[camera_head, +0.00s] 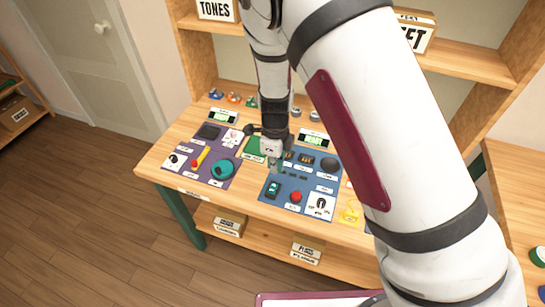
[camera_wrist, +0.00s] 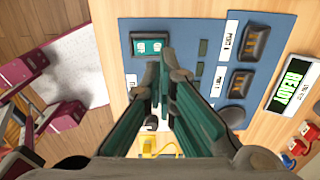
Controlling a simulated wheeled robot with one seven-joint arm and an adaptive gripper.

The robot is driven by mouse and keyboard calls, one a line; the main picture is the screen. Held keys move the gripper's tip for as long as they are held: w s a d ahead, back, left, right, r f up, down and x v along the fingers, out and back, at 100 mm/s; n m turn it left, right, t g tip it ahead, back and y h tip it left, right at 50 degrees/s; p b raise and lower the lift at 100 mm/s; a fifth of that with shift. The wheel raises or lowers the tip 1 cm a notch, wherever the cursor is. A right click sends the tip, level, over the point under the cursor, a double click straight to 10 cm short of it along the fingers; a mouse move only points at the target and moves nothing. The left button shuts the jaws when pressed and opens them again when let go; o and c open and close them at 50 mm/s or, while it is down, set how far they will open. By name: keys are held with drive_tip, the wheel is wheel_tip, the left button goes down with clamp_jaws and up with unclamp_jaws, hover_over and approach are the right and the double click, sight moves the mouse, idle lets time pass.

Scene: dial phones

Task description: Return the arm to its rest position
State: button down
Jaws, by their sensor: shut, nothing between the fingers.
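My arm (camera_head: 345,95) reaches from the lower right up and over the wooden workbench (camera_head: 160,157). My gripper (camera_head: 273,165) points down above the near-left part of the blue panel (camera_head: 262,205). In the wrist view its teal fingers (camera_wrist: 172,68) are together with nothing held between them. They hang over the blue panel (camera_wrist: 190,35), close to a dark module with a teal face (camera_wrist: 152,46). Whether the fingertips touch the panel cannot be told. The arm hides part of the bench and shelf.
A purple panel (camera_head: 222,182) with a teal round dial (camera_head: 222,169) lies left of the blue panel. A red button (camera_head: 296,196) and a yellow item (camera_head: 349,213) are nearby. A READY display (camera_head: 314,140) stands behind. Labelled boxes (camera_head: 229,224) sit on the lower shelf. The floor at left is clear.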

drive_tip(key=s+d+r+n+t+y, duration=0.1)
drive_tip(key=s+d+r+n, duration=0.15)
drive_tip(key=r, duration=0.55)
drive_tip(key=s+d+r+n, duration=0.15)
drive_tip(key=r+n, duration=0.25)
drive_tip(key=r, duration=0.4)
drive_tip(key=s+d+r+n+t+y, duration=0.1)
drive_tip(key=d+r+n, duration=0.25)
drive_tip(key=r, duration=0.45)
drive_tip(key=s+d+r+n+t+h, duration=0.1)
drive_tip(key=s+d+r+n, duration=0.4)
drive_tip(key=s, duration=0.3)
drive_tip(key=s+d+r+n+t+h, duration=0.1)
drive_tip(key=s+d+r+n+t, duration=0.1)
drive_tip(key=s+d+r+n, duration=0.3)
drive_tip(key=s+r+n, duration=0.1)
drive_tip(key=s+n, duration=0.1)
drive_tip(key=s, duration=0.2)
drive_tip(key=shift+d+r+t, duration=0.2)
drive_tip(key=shift+d+t, duration=0.1)
